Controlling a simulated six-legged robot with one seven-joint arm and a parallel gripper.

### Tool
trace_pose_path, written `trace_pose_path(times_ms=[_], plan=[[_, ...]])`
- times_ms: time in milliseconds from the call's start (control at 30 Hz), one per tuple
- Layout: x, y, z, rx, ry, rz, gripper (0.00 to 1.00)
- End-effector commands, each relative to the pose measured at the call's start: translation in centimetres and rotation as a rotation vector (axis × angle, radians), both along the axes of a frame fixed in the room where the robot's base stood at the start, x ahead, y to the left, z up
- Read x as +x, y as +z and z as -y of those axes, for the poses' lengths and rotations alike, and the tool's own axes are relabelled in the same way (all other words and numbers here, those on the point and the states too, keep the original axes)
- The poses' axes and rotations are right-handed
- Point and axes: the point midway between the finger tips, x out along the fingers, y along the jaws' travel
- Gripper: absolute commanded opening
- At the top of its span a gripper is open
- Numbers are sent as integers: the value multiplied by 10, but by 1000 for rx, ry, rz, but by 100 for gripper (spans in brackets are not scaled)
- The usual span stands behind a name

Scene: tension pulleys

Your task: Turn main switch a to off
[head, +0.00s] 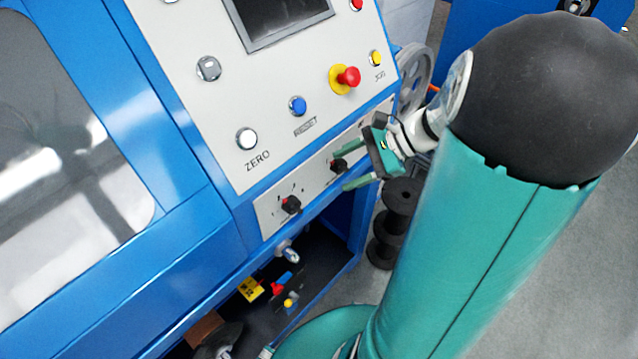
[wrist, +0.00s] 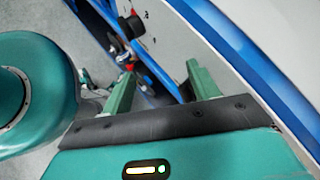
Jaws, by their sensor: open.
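A lower panel strip on the blue machine carries two black rotary switches with red marks, a left one (head: 291,204) and a right one (head: 338,165). Their labels are too small to read, so I cannot tell which is main switch a. My gripper (head: 344,169) is open and empty, its two green fingers pointing left at the panel. In the head view the right switch appears between the fingertips; contact cannot be told. In the wrist view the open fingers (wrist: 160,70) face the panel, with a black and red knob (wrist: 130,27) beyond them.
Above the strip are a ZERO button (head: 247,138), a blue RESET button (head: 298,106) and a red emergency stop (head: 348,77). An open bay below holds a yellow tag (head: 251,289) and coloured parts. Black spools (head: 396,210) stand on the floor behind my gripper.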

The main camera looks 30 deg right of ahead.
Motion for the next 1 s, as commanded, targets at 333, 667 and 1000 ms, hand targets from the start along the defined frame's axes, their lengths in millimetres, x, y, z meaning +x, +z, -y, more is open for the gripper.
trace_pose_path(times_ms=[333,667,1000], plan=[[-16,17,-52,-287,298,71,60],[-35,32,-85,-546,562,170,60],[-43,40,-96,-670,687,229,60]])
